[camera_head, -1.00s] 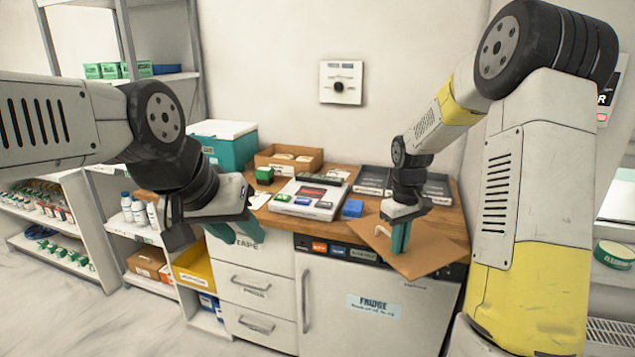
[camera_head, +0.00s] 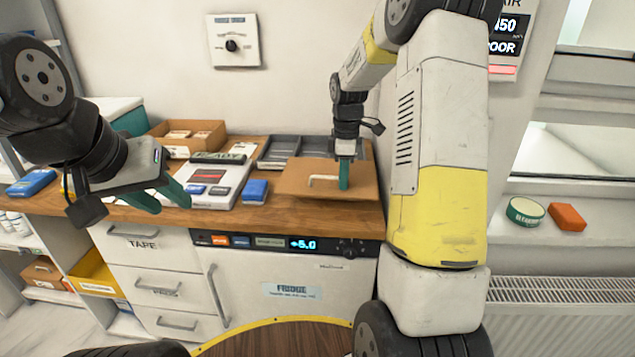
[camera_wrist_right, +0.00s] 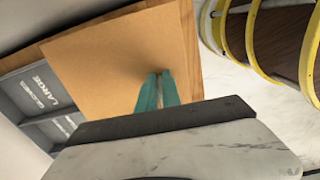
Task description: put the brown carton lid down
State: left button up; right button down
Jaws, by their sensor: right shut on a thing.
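The brown carton lid (camera_head: 297,187) is a flat tan square with a pale handle (camera_head: 322,178). It is roughly level over the right end of the wooden counter; I cannot tell whether it touches the top. My right gripper (camera_head: 344,176) points down at the lid's middle, its green fingers shut on it. The right wrist view shows the fingers (camera_wrist_right: 157,92) close together against the lid (camera_wrist_right: 110,60); the grip point is partly hidden. My left gripper (camera_head: 162,196) is open and empty, with its fingers apart, in front of the counter's left part.
Dark grey trays (camera_head: 281,150) lie behind the lid. A blue box (camera_head: 255,190) and a white device (camera_head: 222,184) are left of it. A brown open box (camera_head: 212,130) stands farther back. Bare counter (camera_head: 300,218) shows along the front edge.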

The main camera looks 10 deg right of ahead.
jog(key=shift+f, duration=2.9)
jog(key=shift+f, duration=0.15)
jog(key=c, duration=1.5)
grip_release()
jog(key=shift+c, duration=0.2)
